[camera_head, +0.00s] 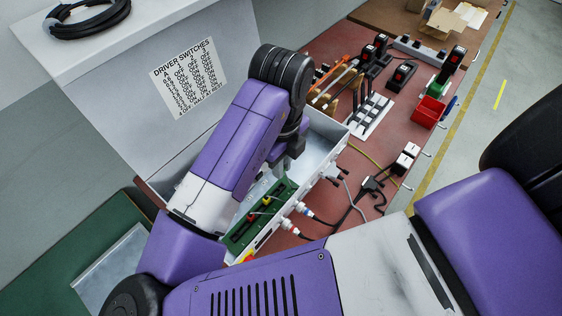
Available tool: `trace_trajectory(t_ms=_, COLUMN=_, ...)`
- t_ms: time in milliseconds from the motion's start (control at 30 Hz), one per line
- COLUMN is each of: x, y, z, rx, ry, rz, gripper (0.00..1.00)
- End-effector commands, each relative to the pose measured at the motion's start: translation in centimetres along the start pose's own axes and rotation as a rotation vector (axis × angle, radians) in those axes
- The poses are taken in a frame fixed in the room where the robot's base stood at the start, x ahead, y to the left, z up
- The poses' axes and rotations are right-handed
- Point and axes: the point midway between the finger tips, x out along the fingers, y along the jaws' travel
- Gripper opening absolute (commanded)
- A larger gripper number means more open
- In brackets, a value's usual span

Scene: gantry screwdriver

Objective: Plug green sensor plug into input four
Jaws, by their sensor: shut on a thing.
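An open grey metal box (318,124) stands on the red bench, partly covered by my purple arm. A long green board (250,228) lies in the box, with small red and yellow parts along it. My gripper (279,171) points down into the box, at the far end of the board. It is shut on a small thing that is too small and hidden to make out. I cannot tell whether that thing touches the board. The green sensor plug and the number of input four cannot be picked out in this view.
Round connectors with cables (297,225) stick out of the box's right wall. A driver-switch label (188,77) marks the grey panel.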

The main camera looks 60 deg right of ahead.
Motion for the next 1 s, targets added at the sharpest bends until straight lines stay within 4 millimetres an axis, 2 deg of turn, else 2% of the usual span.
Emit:
trace_trajectory(t_ms=33, x=0.8, y=0.0, z=0.0, rx=-0.001, ry=0.001, rz=0.0, gripper=0.0)
trace_trajectory(t_ms=500, x=4.8, y=0.0, z=0.0, rx=0.0, ry=0.0, rz=0.0, gripper=0.0)
trace_trajectory(t_ms=1000, x=5.0, y=0.0, z=0.0, rx=0.0, ry=0.0, rz=0.0, gripper=0.0)
